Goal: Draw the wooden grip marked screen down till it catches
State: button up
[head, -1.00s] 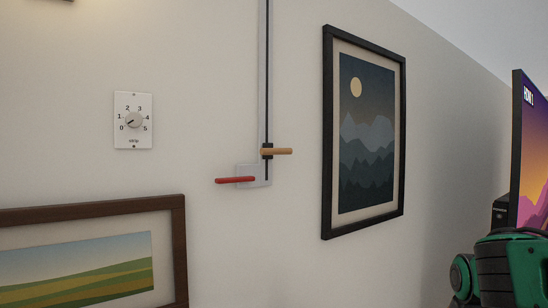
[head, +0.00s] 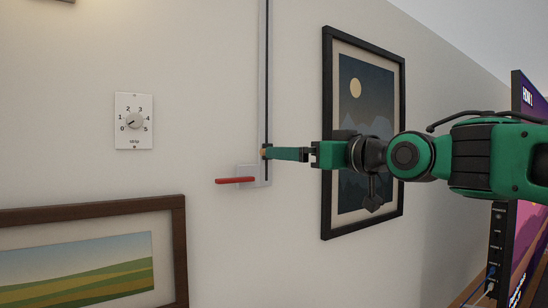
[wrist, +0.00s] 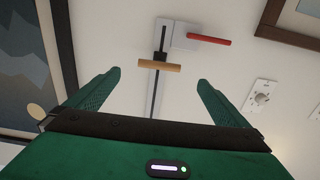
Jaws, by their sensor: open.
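The wooden grip (wrist: 159,65) is a short tan bar on a black slider in a vertical wall track (head: 266,75). In the head view my gripper hides most of it, and only a small tan end (head: 263,152) shows. In the wrist view the grip lies between and beyond the fingertips, with clear gaps at both sides. My gripper (wrist: 159,76) is open and empty; in the head view its fingers (head: 288,154) reach in from the right at the grip's height. No marking is readable on the grip.
A red handle (head: 235,181) sticks out at the track's lower left, close to the grip; it also shows in the wrist view (wrist: 208,39). A numbered dial (head: 134,121) is left on the wall. A mountain picture (head: 366,90) hangs behind my arm, and a landscape picture (head: 75,275) is lower left.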

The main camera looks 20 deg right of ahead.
jog(key=x, duration=1)
jog(key=shift+w+f, duration=0.15)
jog(key=shift+c, duration=0.3)
